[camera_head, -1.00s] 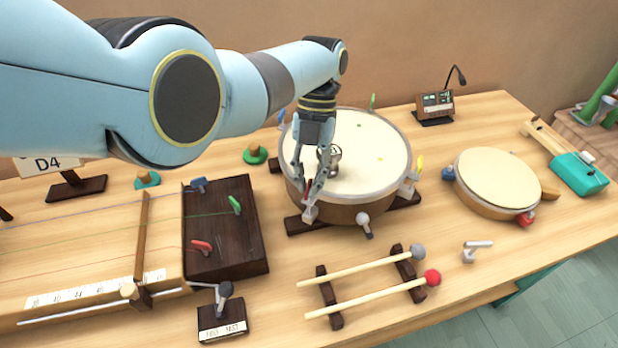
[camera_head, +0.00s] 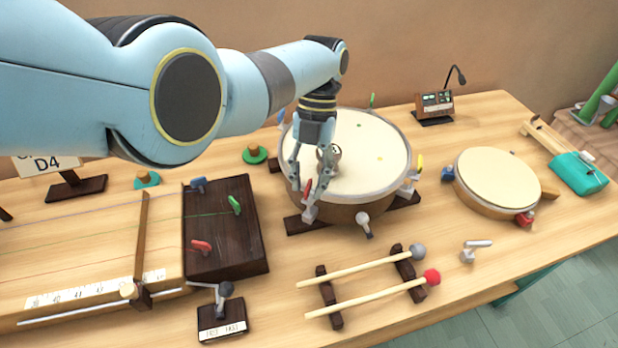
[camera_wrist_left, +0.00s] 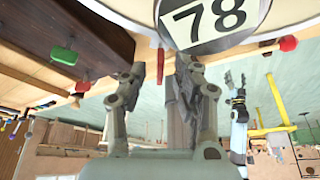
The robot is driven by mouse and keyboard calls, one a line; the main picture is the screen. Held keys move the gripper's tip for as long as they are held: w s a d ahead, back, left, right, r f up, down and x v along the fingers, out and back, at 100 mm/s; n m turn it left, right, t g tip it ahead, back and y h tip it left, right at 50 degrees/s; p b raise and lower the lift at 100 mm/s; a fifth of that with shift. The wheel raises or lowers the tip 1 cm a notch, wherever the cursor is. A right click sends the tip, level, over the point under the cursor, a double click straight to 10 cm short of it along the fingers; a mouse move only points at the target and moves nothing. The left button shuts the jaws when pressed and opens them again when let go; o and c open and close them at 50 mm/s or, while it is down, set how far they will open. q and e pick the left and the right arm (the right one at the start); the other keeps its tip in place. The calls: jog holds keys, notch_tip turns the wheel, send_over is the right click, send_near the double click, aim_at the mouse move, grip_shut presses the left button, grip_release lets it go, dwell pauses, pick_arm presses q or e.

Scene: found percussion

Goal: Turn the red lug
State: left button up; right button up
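The red lug (camera_head: 307,188) stands at the front left rim of the large drum (camera_head: 345,213), on a pale bracket. My left gripper (camera_head: 309,187) is over this rim with its fingers pointing down, one on each side of the lug. In the left wrist view the red lug (camera_wrist_left: 161,62) shows between the two spread fingertips, and a gap shows beside it, so the gripper looks open around it. A round gauge on the drumhead reads 78 (camera_wrist_left: 215,17). My right gripper (camera_wrist_left: 236,82) shows small in the left wrist view, empty with fingers apart.
White (camera_head: 364,222), yellow (camera_head: 420,162) and green (camera_head: 373,100) lugs stand around the drum. A dark block with coloured levers (camera_head: 228,238) is at left. Mallets (camera_head: 365,298) lie on a rack in front. A smaller drum (camera_head: 497,180) is at right.

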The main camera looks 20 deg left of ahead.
pick_arm(q)
jog(key=v, duration=1.2)
